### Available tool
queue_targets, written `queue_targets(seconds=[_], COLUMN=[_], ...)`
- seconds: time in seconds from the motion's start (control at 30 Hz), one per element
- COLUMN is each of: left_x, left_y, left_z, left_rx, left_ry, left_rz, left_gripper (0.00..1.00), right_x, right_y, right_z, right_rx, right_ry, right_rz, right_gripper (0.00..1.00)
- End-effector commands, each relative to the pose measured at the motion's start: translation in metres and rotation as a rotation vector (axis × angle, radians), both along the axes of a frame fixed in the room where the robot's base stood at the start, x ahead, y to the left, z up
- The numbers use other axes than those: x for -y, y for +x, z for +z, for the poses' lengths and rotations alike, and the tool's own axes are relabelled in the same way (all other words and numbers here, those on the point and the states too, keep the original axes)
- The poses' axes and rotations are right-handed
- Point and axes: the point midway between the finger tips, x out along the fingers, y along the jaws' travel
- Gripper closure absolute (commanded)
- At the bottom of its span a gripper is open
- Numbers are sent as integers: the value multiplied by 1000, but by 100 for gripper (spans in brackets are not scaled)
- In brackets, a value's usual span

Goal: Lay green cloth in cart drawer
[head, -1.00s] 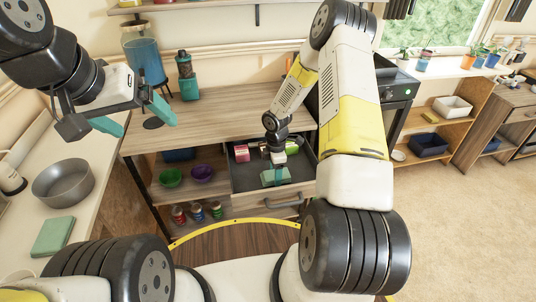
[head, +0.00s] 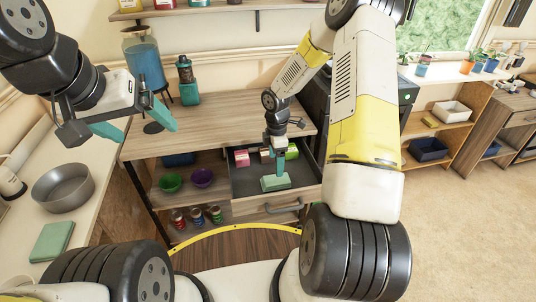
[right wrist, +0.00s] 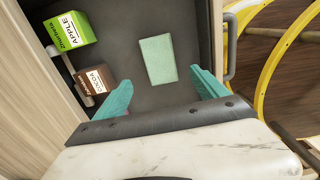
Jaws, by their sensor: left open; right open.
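A flat, folded green cloth (head: 276,183) lies on the dark floor of the open cart drawer (head: 262,206), near its front. In the right wrist view the cloth (right wrist: 158,59) lies flat, apart from the fingers. My right gripper (head: 280,164) is over the drawer just above the cloth; in the right wrist view (right wrist: 163,92) its teal fingers are spread with nothing between them. My left gripper (head: 140,118) is open and empty, above the left counter side. A second green folded cloth (head: 52,242) lies on the left counter.
Behind the cloth, the drawer holds a green box (right wrist: 70,31) and a brown cocoa box (right wrist: 96,78). A pink box (head: 242,158) shows there too. A grey round pan (head: 63,188) sits on the left counter.

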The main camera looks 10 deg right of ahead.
Motion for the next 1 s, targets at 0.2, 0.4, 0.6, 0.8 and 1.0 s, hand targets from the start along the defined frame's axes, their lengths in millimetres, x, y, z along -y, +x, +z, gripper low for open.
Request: queue_targets(seconds=[0.2, 0.4, 0.6, 0.8, 1.0], left_x=[0, 0, 0, 0, 0], left_y=[0, 0, 0, 0, 0], left_z=[0, 0, 0, 0, 0], left_rx=[0, 0, 0, 0, 0], left_ry=[0, 0, 0, 0, 0], left_rz=[0, 0, 0, 0, 0], left_gripper=[12, 12, 12, 12, 12], right_x=[1, 4, 10, 8, -2], right_y=[0, -5, -37, -93, -160], right_z=[28, 69, 167, 252, 310], right_rx=[1, 35, 142, 253, 321], right_ry=[0, -21, -32, 50, 234], right_rz=[-2, -88, -401, -761, -1109], right_gripper=[17, 17, 17, 17, 17])
